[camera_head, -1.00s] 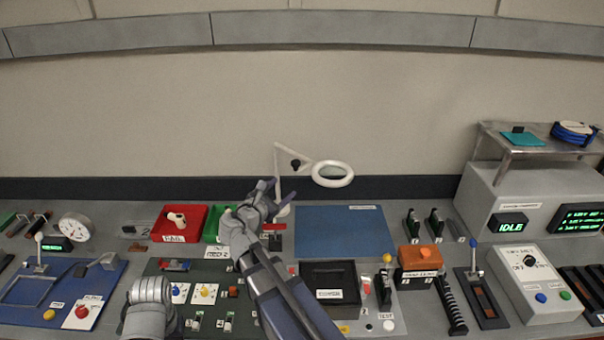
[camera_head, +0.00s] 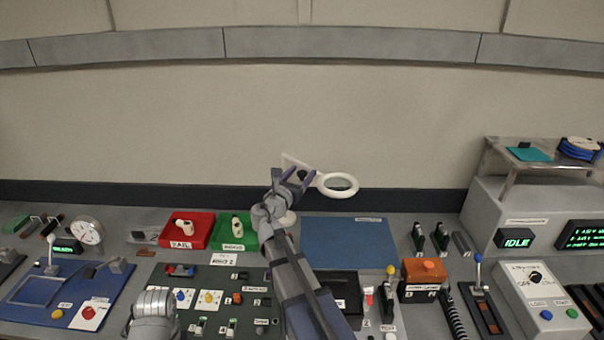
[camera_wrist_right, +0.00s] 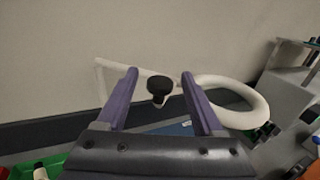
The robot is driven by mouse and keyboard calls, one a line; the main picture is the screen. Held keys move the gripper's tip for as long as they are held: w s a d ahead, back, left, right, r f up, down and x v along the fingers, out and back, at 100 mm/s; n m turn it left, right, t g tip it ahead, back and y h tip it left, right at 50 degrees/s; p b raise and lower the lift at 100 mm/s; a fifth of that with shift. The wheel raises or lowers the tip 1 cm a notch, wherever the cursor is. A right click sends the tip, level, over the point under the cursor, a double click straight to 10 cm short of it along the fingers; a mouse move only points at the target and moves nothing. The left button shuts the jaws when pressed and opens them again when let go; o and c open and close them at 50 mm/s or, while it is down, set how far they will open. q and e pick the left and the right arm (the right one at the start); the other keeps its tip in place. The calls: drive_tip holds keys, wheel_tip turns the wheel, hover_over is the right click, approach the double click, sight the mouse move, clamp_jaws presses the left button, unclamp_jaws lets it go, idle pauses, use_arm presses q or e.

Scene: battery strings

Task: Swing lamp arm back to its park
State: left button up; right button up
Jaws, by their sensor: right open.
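The white lamp arm (camera_wrist_right: 139,71) stands at the back of the bench, with a white ring head (camera_head: 338,185) on its right end. A black knob (camera_wrist_right: 158,86) sits on the arm's joint. My right gripper (camera_head: 298,174) is open at the lamp arm, and its fingers hide part of it in the head view. In the right wrist view, the knob shows between the two purple fingers of the gripper (camera_wrist_right: 159,73), with gaps on both sides. I cannot tell how deep it lies between them.
A red tray (camera_head: 188,244) and a green tray (camera_head: 217,241) stand left of my right forearm. A blue mat (camera_head: 348,243) lies right of it. An orange-topped box (camera_head: 424,270) and a grey console (camera_head: 478,207) stand farther right. The wall behind is bare.

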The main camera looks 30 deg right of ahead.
drive_tip(key=shift+w+d, duration=0.25)
drive_tip(key=shift+d, duration=0.1)
clamp_jaws()
idle(0.4)
idle(0.9)
